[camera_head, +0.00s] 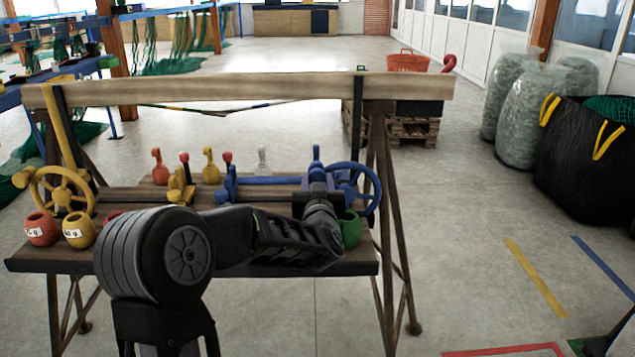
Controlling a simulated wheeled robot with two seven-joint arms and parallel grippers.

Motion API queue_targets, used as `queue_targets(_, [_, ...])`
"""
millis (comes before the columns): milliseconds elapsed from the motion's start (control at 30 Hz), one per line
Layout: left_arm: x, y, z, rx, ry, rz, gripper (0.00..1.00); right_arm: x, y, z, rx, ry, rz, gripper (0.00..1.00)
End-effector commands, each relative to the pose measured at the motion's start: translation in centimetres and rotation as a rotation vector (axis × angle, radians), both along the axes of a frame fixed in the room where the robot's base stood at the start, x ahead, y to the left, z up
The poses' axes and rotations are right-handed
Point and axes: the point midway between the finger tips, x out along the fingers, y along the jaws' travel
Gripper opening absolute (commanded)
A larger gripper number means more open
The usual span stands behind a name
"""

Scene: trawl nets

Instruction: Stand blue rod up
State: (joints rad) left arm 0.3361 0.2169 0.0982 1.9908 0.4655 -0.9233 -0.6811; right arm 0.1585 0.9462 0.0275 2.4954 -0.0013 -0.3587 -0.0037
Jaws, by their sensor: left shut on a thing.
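A blue rod (270,181) lies nearly level along the bench, its right end running behind my left gripper. A blue lever-like piece (229,184) stands at its left end. A short upright blue piece (316,155) shows just above the gripper. My left gripper (318,192) is at the right part of the bench, shut, at the rod's right end. Its wrist hides the fingertips and the exact contact. A blue handwheel (370,190) stands close to the right of the gripper. My right gripper is not in view.
A wooden beam (220,92) crosses above the bench (40,262). Red, yellow and white levers stand at the back. A yellow handwheel (62,190), a red pot (40,229) and a yellow pot (79,230) are left; a green pot (351,229) is beside my wrist.

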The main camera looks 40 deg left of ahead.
Motion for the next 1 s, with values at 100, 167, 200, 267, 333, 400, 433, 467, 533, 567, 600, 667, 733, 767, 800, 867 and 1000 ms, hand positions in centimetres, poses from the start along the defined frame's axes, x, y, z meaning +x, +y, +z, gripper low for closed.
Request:
queue_targets(100, [0.0,0.0,0.0,0.000,0.000,0.000,0.02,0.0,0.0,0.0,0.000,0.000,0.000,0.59])
queue_targets(167, [0.0,0.0,0.0,0.000,0.000,0.000,0.00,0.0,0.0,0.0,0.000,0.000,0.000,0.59])
queue_targets(200, [0.0,0.0,0.0,0.000,0.000,0.000,0.00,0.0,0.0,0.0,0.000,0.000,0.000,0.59])
queue_targets(267, [0.0,0.0,0.0,0.000,0.000,0.000,0.00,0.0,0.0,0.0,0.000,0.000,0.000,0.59])
queue_targets(333, [0.0,0.0,0.0,0.000,0.000,0.000,0.00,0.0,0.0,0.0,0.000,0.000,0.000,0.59])
queue_targets(400, [0.0,0.0,0.0,0.000,0.000,0.000,0.00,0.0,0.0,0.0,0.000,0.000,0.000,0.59])
queue_targets(433, [0.0,0.0,0.0,0.000,0.000,0.000,0.00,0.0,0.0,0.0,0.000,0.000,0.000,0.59])
queue_targets(467, [0.0,0.0,0.0,0.000,0.000,0.000,0.00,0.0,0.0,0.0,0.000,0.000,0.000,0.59])
queue_targets(533, [0.0,0.0,0.0,0.000,0.000,-0.001,0.00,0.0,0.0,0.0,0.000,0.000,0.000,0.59])
queue_targets(567, [0.0,0.0,0.0,0.000,0.000,-0.001,0.00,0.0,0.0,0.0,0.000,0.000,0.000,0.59])
queue_targets(600, [0.0,0.0,0.0,0.000,0.000,-0.001,0.00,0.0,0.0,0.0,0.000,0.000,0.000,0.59])
queue_targets(667, [0.0,0.0,0.0,0.001,0.001,-0.001,0.00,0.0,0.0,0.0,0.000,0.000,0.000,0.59])
queue_targets(733, [0.0,-0.1,0.1,0.004,0.003,-0.001,0.00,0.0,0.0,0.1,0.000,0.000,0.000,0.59])
queue_targets(767, [0.1,-0.1,0.1,0.007,0.005,-0.001,0.00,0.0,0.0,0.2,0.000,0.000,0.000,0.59])
queue_targets(800, [0.1,-0.1,0.2,0.011,0.009,-0.001,0.00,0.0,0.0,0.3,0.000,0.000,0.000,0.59])
queue_targets(867, [0.1,-0.2,0.3,0.020,0.017,-0.001,0.00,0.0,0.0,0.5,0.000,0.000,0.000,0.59])
queue_targets(1000, [0.4,-0.5,0.8,0.057,0.043,-0.001,0.00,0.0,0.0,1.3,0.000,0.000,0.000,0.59])
